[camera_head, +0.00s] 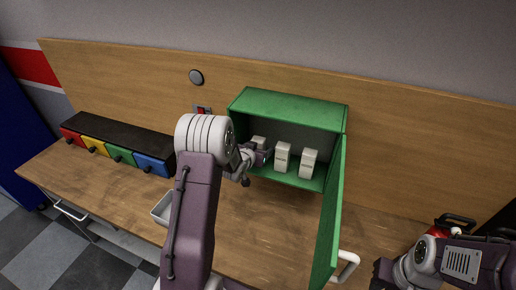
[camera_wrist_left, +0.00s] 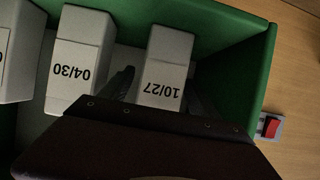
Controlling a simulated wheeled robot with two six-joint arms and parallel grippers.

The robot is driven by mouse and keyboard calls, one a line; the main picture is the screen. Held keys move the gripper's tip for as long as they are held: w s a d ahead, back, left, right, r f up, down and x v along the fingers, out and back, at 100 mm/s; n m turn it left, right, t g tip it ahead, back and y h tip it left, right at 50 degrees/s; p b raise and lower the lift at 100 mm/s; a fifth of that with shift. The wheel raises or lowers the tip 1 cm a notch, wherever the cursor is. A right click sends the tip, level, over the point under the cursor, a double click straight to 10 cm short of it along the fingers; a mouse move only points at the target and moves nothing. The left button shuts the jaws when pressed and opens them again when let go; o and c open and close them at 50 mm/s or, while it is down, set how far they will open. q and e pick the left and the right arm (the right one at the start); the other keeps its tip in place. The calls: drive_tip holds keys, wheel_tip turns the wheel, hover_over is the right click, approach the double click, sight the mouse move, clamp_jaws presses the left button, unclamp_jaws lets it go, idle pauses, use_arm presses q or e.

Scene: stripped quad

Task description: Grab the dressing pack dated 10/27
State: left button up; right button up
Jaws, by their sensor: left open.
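The dressing pack dated 10/27 (camera_wrist_left: 165,75) is a white box with its label upside down in the left wrist view. It is the leftmost pack (camera_head: 258,141) in the green cabinet in the head view, partly hidden by my left gripper (camera_head: 264,158). My left gripper (camera_wrist_left: 161,93) is open, with one finger on each side of this pack. I cannot tell whether the fingers touch it. A pack dated 04/30 (camera_wrist_left: 80,60) stands beside it. My right gripper (camera_head: 383,274) is at the lower right, mostly cut off, its jaws unclear.
The green cabinet (camera_head: 290,104) has its door (camera_head: 328,220) swung open at the right. Two more packs (camera_head: 282,157) (camera_head: 308,163) stand inside. Coloured drawers (camera_head: 120,155) sit at the left of the wooden counter (camera_head: 260,225). A white tray (camera_head: 160,208) lies beside my left arm.

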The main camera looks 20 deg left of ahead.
use_arm(q)
drive_tip(key=shift+w+f, duration=0.15)
drive_tip(key=shift+w, duration=0.4)
drive_tip(key=shift+w+f, duration=0.25)
drive_tip(key=shift+w, duration=0.05)
drive_tip(key=shift+s+r, duration=0.1)
drive_tip(key=c, duration=1.5)
